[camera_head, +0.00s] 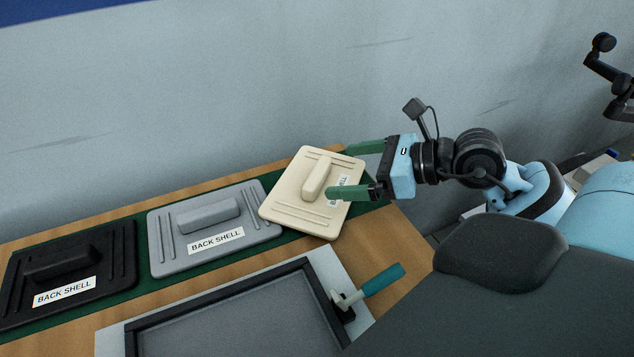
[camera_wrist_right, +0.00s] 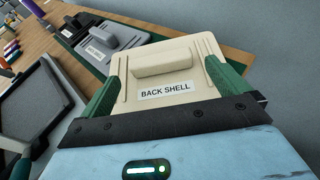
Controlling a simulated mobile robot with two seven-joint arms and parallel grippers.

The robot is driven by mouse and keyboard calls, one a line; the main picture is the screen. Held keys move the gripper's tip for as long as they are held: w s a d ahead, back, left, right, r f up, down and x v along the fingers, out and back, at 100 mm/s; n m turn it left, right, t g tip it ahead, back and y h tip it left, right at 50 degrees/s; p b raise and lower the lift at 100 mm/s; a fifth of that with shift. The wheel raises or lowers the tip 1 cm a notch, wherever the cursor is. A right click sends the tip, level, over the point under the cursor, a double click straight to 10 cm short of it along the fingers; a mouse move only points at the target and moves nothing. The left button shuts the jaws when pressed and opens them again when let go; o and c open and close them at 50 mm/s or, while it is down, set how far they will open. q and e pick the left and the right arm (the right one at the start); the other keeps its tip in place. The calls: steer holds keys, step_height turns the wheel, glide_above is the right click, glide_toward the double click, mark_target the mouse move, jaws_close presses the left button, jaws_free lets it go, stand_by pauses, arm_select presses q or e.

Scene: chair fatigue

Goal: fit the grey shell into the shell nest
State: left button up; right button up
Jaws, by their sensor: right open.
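The grey shell (camera_head: 165,235), labelled BACK SHELL with a raised block handle, lies on the green mat between a black shell and a cream shell. It also shows behind the cream shell in the wrist view (camera_wrist_right: 97,55). A dark-rimmed recess on a pale plate, which looks like the shell nest (camera_head: 230,290), is in front and looks empty where visible. My right gripper (camera_head: 338,171) is open, its green fingers on either side of the cream shell (camera_head: 290,205). I cannot tell whether they touch it. The cream shell sits turned relative to the others. My left gripper is not in view.
The black shell (camera_head: 118,265) lies at the left end of the green mat (camera_head: 142,262). A clamp with a teal handle (camera_head: 384,279) stands at the recess's right edge. A grey wall (camera_head: 230,80) rises behind the wooden table (camera_head: 405,250).

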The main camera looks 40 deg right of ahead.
mark_target(321, 172)
steer(key=shift+w, duration=0.1)
steer(key=shift+p+x, duration=0.45)
steer(key=shift+x, duration=2.15)
steer(key=shift+a, duration=0.1)
steer(key=shift+r, duration=0.1)
steer(key=c, duration=0.8)
step_height(321, 172, up, 10)
steer(key=shift+p, duration=0.35)
